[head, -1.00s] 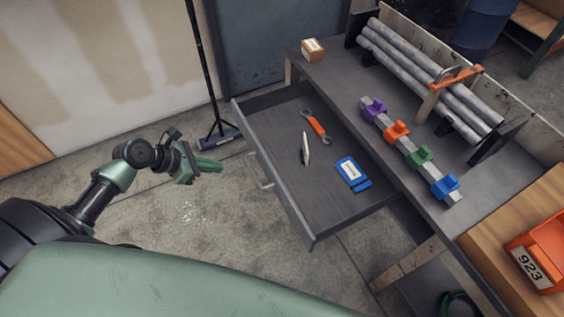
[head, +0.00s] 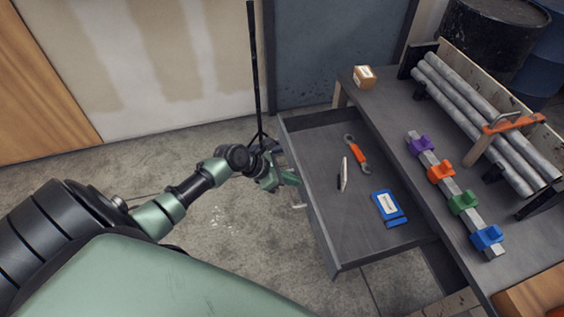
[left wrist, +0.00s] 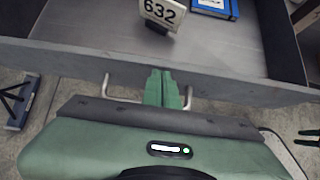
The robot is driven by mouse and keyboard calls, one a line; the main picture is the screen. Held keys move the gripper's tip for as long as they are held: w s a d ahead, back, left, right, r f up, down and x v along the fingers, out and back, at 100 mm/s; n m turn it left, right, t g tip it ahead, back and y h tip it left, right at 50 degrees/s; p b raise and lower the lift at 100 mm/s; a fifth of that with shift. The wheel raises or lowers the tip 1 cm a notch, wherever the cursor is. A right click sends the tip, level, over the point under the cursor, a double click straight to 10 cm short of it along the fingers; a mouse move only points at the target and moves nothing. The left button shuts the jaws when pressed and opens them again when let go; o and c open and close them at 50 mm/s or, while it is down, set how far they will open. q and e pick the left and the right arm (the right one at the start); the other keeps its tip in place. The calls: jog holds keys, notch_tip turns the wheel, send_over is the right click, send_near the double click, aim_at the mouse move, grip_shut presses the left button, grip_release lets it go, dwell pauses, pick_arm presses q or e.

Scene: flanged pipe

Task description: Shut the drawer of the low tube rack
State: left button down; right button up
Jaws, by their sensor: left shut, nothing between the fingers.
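The drawer (head: 375,230) of the low tube rack stands pulled out, its grey front facing my left arm. In the left wrist view its front edge (left wrist: 235,90) crosses the picture, with parts of the bar handle (left wrist: 188,98) on both sides of my fingers. My left gripper (head: 291,178) is shut and empty, at the outer side of the drawer front near the handle. In the left wrist view its green fingertips (left wrist: 161,78) overlap the front; I cannot tell whether they touch it. My right gripper is not seen.
In the drawer lie an orange-handled wrench (head: 357,154), a white number plate (left wrist: 160,10) and a blue packet (head: 388,207). Grey tubes (head: 470,115), coloured clamps (head: 440,172) and a small box (head: 364,77) are on top. A black stand (head: 255,75) rises behind.

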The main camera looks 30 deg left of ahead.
pick_arm(q)
jog(key=shift+w+d, duration=0.1)
dwell(0.3)
